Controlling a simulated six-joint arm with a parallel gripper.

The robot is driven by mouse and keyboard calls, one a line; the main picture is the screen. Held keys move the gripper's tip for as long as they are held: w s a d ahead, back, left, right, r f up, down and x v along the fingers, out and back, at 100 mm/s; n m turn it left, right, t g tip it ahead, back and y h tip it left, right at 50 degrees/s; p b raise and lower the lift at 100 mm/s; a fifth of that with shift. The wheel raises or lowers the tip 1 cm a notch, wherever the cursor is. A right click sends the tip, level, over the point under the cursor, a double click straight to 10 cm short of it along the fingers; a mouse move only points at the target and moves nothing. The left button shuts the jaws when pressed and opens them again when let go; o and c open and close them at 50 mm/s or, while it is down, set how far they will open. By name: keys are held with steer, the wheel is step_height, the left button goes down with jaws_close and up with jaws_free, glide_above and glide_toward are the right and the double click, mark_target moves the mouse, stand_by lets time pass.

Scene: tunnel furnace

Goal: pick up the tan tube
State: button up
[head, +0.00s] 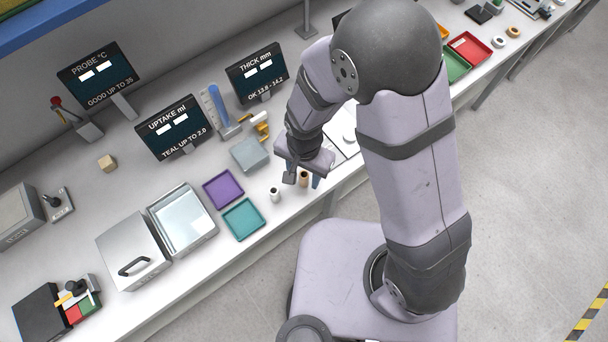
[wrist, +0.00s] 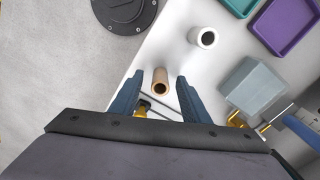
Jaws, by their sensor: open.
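The tan tube (head: 304,179) stands upright near the front edge of the white bench. In the wrist view the tan tube (wrist: 160,82) shows its dark open top and sits between the tips of my fingers, with a gap on both sides. My gripper (wrist: 157,88) is open and empty, its two blue fingers apart. In the head view my gripper (head: 302,181) is at the tube, and its wrist part covers some of the area behind it. A white tube (head: 274,194) stands to the left of the tan one; it also shows in the wrist view (wrist: 202,38).
A teal tray (head: 244,220), a purple tray (head: 223,189) and a grey block (head: 249,154) lie to the left. A glass-like basin (head: 182,221) stands farther left. Display screens (head: 172,127) stand behind. The bench's front edge is close to the tube.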

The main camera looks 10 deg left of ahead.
steer(key=shift+f, duration=0.3)
jaws_close()
steer(key=shift+r, duration=0.2)
step_height(320, 180, up, 10)
steer(key=b, duration=0.1)
steer(key=shift+f+b, duration=0.15)
steer(key=shift+b, duration=0.2)
stand_by(0.4)
